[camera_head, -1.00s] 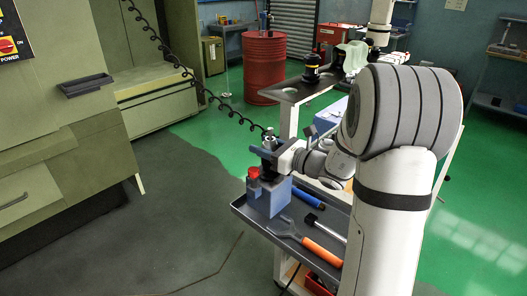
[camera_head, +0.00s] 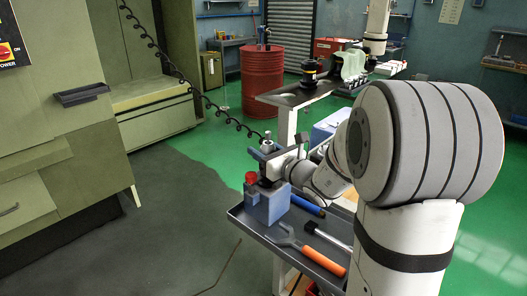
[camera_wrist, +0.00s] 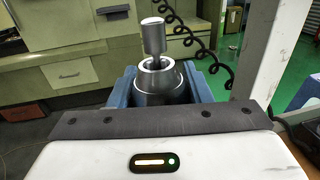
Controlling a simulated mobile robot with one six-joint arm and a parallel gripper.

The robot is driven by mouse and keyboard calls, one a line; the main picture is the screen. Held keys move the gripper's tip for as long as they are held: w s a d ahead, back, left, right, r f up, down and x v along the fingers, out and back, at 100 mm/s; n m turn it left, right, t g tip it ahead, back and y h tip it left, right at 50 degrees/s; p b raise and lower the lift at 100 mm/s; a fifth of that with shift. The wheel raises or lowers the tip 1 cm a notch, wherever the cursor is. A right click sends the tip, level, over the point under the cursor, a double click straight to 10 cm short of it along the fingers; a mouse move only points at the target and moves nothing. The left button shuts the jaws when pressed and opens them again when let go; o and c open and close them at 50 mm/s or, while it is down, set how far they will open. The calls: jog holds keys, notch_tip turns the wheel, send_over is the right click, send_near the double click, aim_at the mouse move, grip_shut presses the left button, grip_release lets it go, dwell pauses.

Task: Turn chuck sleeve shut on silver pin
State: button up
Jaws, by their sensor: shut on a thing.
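The chuck sleeve (camera_wrist: 160,82) is a dark ring with a bright metal collar, seen in the wrist view. The silver pin (camera_wrist: 153,36) stands upright in its top, with a narrower stem going into the collar. The pin shows there as a small pale tip (camera_head: 268,140). The sleeve's lower part is hidden by my gripper.
A red knob (camera_head: 251,178) sits on the block beside my gripper. The cart tray (camera_head: 240,213) also holds an orange-handled wrench (camera_head: 323,260), a black-headed tool (camera_head: 330,238) and a blue-handled tool (camera_head: 308,206). A black coiled cord (camera_head: 206,103) hangs close behind the gripper. A red barrel (camera_head: 268,75) stands farther back.

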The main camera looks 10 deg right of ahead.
jog(key=o, duration=1)
jog(key=shift+s, duration=0.1)
jog(key=v, duration=0.7)
jog(key=shift+s+d, duration=0.25)
jog(key=shift+s, duration=0.1)
